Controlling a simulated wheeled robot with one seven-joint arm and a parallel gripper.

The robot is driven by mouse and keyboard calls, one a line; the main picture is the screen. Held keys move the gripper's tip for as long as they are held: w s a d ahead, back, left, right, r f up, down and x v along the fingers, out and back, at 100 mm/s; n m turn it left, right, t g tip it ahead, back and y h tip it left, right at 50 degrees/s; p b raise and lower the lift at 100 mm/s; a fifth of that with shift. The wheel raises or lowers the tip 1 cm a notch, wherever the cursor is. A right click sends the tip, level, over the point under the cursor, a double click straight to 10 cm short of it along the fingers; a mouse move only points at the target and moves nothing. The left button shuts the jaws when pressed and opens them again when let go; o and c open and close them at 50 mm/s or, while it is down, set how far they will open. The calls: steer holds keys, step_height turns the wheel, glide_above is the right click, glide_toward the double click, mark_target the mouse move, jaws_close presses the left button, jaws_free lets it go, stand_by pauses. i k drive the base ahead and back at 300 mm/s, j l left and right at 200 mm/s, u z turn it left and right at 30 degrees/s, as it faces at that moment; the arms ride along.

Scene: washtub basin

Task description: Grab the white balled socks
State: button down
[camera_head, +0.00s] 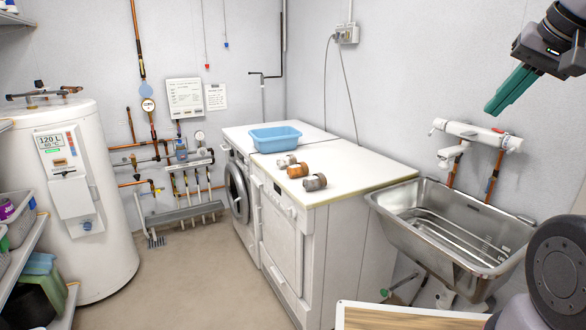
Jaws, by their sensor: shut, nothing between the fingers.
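Three small rolled bundles that look like balled socks lie in a row on the white worktop. The farthest one (287,160) is pale whitish-grey, the middle one (298,170) is orange-brown with a pale end, and the nearest one (314,182) is grey with a brownish end. They are small in the picture, and I cannot tell for sure which is the white pair. My gripper (493,109) is at the upper right, high above the sink, with its teal fingers shut and empty. It is well apart from the bundles.
A blue tub (275,138) stands behind the bundles. A steel sink (455,235) with a white tap (470,135) adjoins the worktop (370,175) on the right. A white boiler (85,200) and shelves stand left. The floor (190,275) between is clear.

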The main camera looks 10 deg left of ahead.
mark_target(291, 159)
steer(key=i+j+u, duration=0.15)
steer(key=i+j, duration=0.15)
steer(key=i+j+u, duration=0.1)
steer(key=i, duration=0.4)
steer(key=i+j+u, duration=0.15)
steer(key=i+j, duration=0.15)
steer(key=i+j+u, duration=0.15)
steer(key=i, duration=0.35)
